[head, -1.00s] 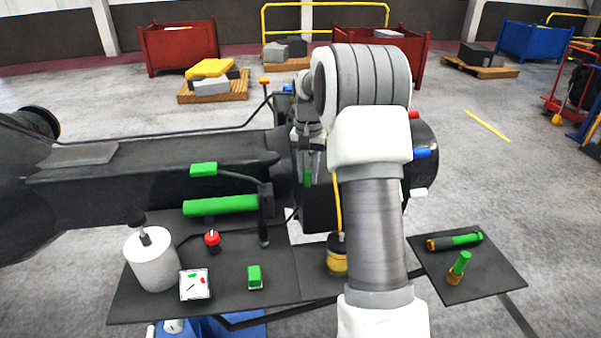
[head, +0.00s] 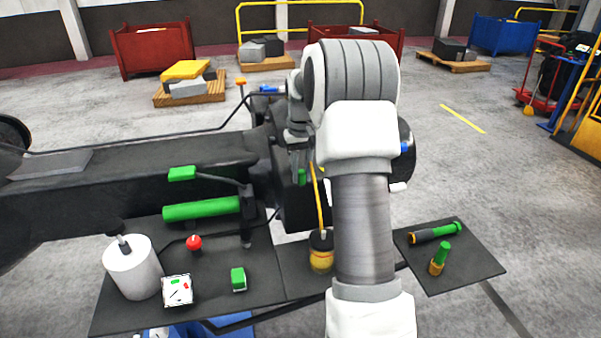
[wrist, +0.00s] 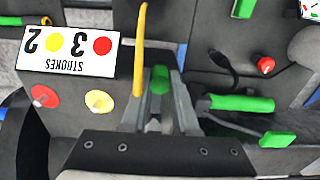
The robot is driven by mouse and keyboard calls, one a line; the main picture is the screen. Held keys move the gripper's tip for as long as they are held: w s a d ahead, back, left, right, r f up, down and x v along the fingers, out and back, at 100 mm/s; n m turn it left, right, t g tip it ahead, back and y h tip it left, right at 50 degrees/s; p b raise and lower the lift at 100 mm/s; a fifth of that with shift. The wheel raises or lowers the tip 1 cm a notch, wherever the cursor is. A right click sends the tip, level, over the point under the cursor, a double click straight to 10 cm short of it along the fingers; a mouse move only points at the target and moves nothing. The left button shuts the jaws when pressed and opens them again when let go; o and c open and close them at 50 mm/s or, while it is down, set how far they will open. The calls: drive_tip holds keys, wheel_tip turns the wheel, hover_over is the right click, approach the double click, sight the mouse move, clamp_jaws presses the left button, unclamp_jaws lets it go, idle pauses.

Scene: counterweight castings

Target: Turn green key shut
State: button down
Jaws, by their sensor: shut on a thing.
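The green key (wrist: 160,79) shows between my gripper's fingers in the wrist view, with its green end visible past the grey jaws. In the head view a small green part of the key (head: 302,177) shows just below my gripper (head: 300,158), at the dark machine body. My gripper (wrist: 160,100) is shut on the key. The lower part of the key and its seat are hidden by the fingers and the arm, so its turn angle cannot be told.
A yellow rod (wrist: 140,55) rises close beside the fingers. A sign with numbers (wrist: 68,50), red and yellow knobs and a green handle (head: 201,209) are nearby. A white cylinder (head: 133,267) and red button (head: 194,242) stand on the dark shelf. A side tray (head: 465,270) holds green-handled tools.

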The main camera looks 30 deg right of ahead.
sight(302, 172)
drive_tip(key=shift+d, duration=0.15)
drive_tip(key=c, duration=0.7)
unclamp_jaws()
drive_tip(key=shift+r, duration=8.75)
